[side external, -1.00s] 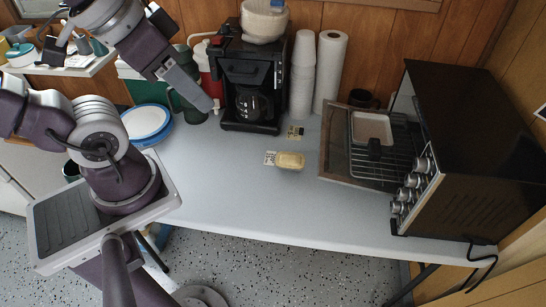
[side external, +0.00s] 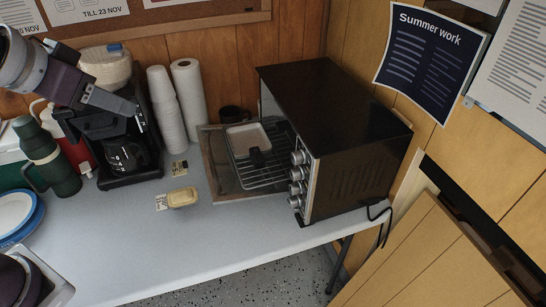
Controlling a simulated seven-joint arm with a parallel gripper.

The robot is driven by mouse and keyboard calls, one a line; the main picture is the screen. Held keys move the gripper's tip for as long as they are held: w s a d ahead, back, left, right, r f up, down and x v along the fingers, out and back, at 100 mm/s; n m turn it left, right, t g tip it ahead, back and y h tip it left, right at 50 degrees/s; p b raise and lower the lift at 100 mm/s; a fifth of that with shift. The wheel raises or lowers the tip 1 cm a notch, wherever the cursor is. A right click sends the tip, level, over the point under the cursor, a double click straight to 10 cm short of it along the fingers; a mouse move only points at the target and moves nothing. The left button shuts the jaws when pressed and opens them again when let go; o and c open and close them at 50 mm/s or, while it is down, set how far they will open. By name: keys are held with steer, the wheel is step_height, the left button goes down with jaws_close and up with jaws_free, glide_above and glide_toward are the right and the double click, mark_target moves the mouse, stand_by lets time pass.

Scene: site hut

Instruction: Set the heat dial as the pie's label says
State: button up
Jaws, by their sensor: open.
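The pale yellow pie (side external: 183,197) sits on the grey table, with a small printed card (side external: 161,202) touching or close to its left side. Another small label (side external: 179,168) lies behind it. The print is too small to read. The black toaster oven (side external: 345,125) stands to the right with its door (side external: 216,160) open. Its front carries a column of several silver dials (side external: 298,173); their markings and settings cannot be read. My gripper (side external: 134,107) is at the upper left, in front of the coffee maker, open, empty and well away from the dials.
A pale tray (side external: 247,136) and a small dark object (side external: 256,156) are at the oven rack. A coffee maker (side external: 128,155), cup stack (side external: 167,110), paper roll (side external: 190,90) and green flask (side external: 48,160) stand behind. The oven cord (side external: 382,225) hangs at the right.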

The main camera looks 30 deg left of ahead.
steer(key=w+d+f+m+t, duration=0.1)
steer(key=w+d+f, duration=0.1)
steer(key=w, duration=0.6)
steer(key=m+h, duration=0.5)
steer(key=h, duration=0.7)
glide_toward(292, 157)
steer(key=w+d, duration=0.1)
steer(key=d, duration=0.1)
steer(key=shift+g, duration=0.4)
steer(key=x, duration=0.6)
steer(key=shift+w+f, duration=0.2)
steer(key=shift+w, duration=0.2)
jaws_close()
